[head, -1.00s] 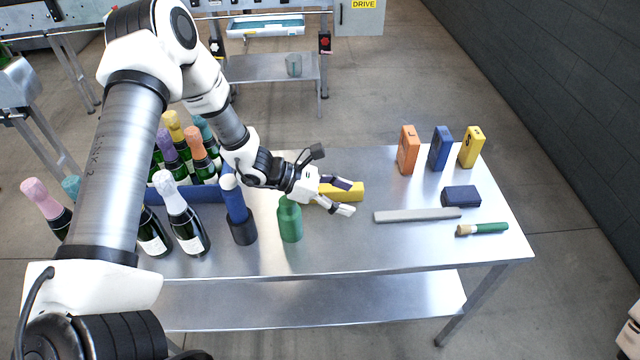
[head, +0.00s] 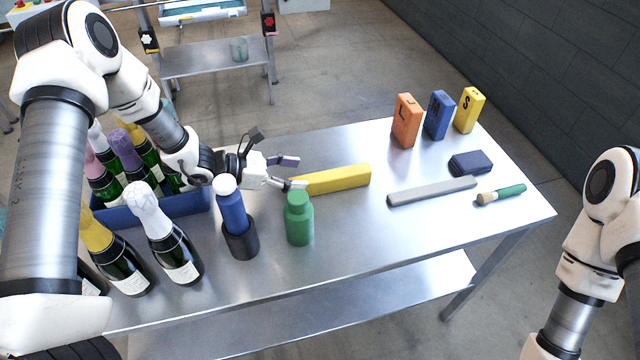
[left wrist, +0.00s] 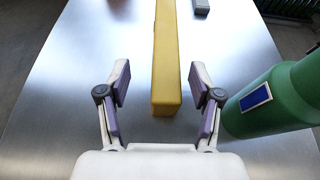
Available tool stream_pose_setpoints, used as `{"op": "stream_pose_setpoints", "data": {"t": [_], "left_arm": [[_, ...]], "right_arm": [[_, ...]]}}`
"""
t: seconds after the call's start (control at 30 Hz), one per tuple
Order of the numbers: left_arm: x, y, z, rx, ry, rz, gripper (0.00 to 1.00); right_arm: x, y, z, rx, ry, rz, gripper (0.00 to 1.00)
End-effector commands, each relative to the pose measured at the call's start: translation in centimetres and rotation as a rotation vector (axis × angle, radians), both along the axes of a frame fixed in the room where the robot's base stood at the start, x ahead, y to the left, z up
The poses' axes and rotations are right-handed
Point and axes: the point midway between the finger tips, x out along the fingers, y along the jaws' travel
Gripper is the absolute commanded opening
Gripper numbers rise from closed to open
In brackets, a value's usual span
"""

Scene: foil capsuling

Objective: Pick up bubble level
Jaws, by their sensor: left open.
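The bubble level, a long yellow bar (head: 331,180), lies flat on the metal table. In the left wrist view the yellow bar (left wrist: 167,50) runs away from me, its near end between the fingers or just beyond them. My left gripper (head: 292,172) is open at the bar's left end, its fingers spread and empty. I cannot tell exactly how high it is above the table. Part of my right arm shows at the right edge of the head view; its gripper is out of frame.
A green bottle (head: 299,218) stands close to the gripper, right of it in the wrist view (left wrist: 275,105). A blue cylinder in a dark holder (head: 240,243) and champagne bottles stand left.

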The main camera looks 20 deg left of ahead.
Motion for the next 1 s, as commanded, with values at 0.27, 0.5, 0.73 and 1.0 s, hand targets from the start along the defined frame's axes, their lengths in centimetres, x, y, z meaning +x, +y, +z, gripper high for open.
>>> {"op": "stream_pose_setpoints", "data": {"t": [0.27,0.5,0.73,1.0], "left_arm": [[2.2,-3.7,-0.9,0.002,0.000,-0.007,0.65],[3.3,-5.0,-1.9,0.000,-0.002,-0.002,0.65],[3.3,-5.0,-1.8,0.000,-0.002,-0.002,0.19],[3.3,-5.0,-1.8,0.000,-0.002,-0.002,0.00]], "right_arm": [[0.0,0.0,1.8,0.000,0.000,-0.002,0.40],[0.0,0.0,1.8,0.000,0.000,-0.002,0.40],[0.0,0.0,1.8,0.000,0.000,-0.002,0.40],[0.0,0.0,1.8,0.000,0.000,-0.002,0.40]]}}
